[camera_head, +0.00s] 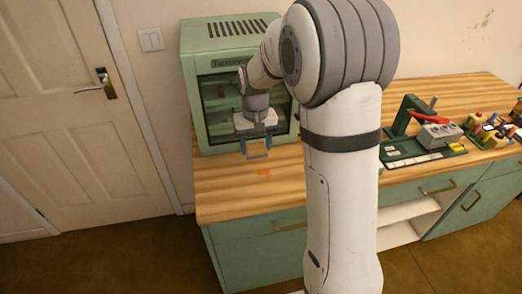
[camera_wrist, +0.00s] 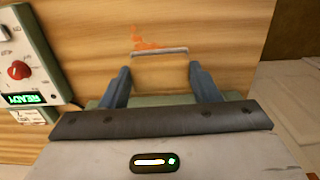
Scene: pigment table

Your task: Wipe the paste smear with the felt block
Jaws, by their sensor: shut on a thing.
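My gripper (camera_head: 257,148) points down near the left end of the wooden counter, in front of the green cabinet. Its two blue-grey fingers (camera_wrist: 160,70) are shut on the felt block, which shows mainly as a thin light-grey strip (camera_wrist: 160,52) between the fingertips. The rest of the block is hard to tell from the wood behind it. The orange paste smear (camera_head: 264,172) lies on the counter, apart from the gripper in the head view. In the wrist view the smear (camera_wrist: 149,40) appears just past the strip, partly overlapped by it. I cannot tell whether they touch.
The green cabinet (camera_head: 190,95) with a dark glass front stands close behind the gripper. In the wrist view a panel with a red knob (camera_wrist: 19,70) is at left. A green tray with a grey device (camera_head: 438,135) and several coloured blocks (camera_head: 492,133) are farther right.

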